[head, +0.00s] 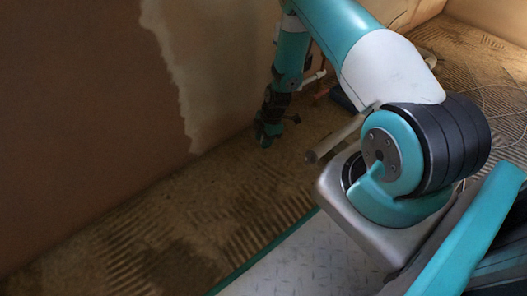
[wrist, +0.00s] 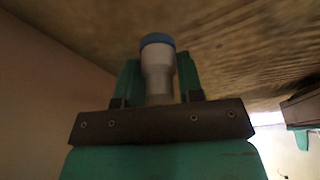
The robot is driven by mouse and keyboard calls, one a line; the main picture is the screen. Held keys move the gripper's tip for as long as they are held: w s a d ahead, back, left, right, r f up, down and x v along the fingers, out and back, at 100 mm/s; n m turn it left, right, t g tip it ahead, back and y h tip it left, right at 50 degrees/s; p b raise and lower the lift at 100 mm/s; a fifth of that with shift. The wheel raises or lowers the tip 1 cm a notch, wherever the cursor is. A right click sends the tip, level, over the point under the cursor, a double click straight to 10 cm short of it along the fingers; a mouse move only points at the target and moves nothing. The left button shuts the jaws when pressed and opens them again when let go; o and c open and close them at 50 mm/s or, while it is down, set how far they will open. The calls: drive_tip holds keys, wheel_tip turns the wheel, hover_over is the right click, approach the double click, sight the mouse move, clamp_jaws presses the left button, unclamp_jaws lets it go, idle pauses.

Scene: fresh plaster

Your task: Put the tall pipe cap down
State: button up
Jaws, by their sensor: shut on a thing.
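The tall pipe cap (wrist: 158,72) shows in the wrist view as a pale grey, stepped cylinder with a blue end. My gripper (wrist: 160,80) is shut on it, with one teal finger on each side. The blue end points away from the gripper's palm, toward the ridged floor. In the head view my gripper (head: 267,132) is low, near the foot of the wall. The cap cannot be made out there, and whether it touches the floor is not clear.
A brown wall (head: 90,100) with a pale plaster patch (head: 225,60) rises beside the gripper. White and copper pipe pieces (head: 320,92) stick out near the wall, right of the gripper. The ridged brown floor (head: 200,230) is clear in front.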

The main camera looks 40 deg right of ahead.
sight(261, 154)
wheel_tip(261, 154, down, 4)
drive_tip(key=b, duration=0.3)
drive_tip(key=shift+f, duration=0.25)
drive_tip(key=shift+r, duration=0.1)
drive_tip(key=o, duration=0.9)
